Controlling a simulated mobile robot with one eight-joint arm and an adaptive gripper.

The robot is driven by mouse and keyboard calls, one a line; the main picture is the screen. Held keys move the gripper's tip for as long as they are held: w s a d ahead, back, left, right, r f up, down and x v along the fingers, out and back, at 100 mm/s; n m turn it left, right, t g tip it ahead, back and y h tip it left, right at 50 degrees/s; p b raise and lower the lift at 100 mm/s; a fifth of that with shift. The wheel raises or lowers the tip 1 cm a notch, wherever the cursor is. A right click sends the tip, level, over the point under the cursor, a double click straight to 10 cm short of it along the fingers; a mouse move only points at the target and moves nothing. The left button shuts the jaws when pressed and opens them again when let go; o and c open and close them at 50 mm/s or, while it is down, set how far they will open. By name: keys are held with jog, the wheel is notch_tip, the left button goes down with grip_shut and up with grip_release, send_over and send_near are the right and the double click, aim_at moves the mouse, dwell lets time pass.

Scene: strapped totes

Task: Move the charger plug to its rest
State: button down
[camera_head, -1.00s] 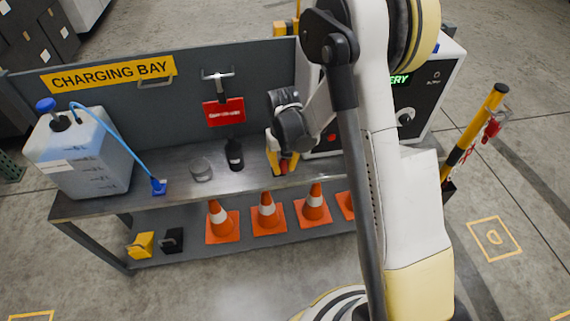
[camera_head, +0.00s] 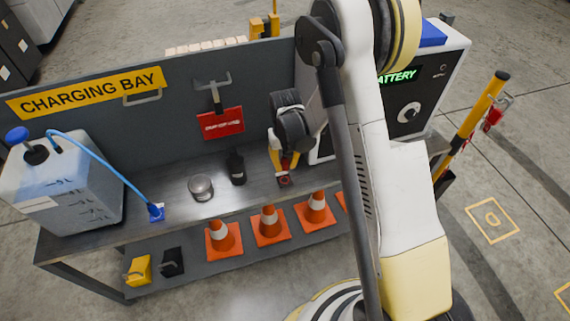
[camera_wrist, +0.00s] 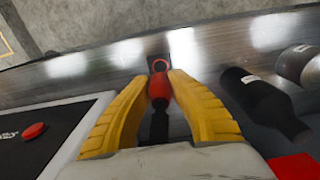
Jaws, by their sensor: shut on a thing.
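My gripper (camera_head: 285,167) is pointed down over the metal bench top, near its front edge. Its yellow fingers, also in the wrist view (camera_wrist: 160,85), are shut on a red plug-like piece, which I take to be the charger plug (camera_wrist: 159,88). The plug has a red ring at its far end and a dark part running back between the fingers. In the head view the fingers partly hide the plug (camera_head: 284,180). It is low over the bench; I cannot tell whether it touches. A dark square patch (camera_wrist: 183,45) lies just beyond it, possibly the rest.
A blue nozzle (camera_head: 155,211) and a jug (camera_head: 62,185) are farther left. The battery unit (camera_head: 420,95) stands at right. Orange cones (camera_head: 270,222) are on the lower shelf.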

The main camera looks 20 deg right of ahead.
aim_at(285, 180)
jog(key=shift+f+b, duration=1.55)
jog(key=shift+f, duration=1.25)
jog(key=shift+w+f, duration=0.1)
jog(key=shift+f, duration=0.45)
jog(key=c, duration=1.3)
grip_release()
jog(key=shift+o, duration=0.2)
notch_tip(285, 180, up, 12)
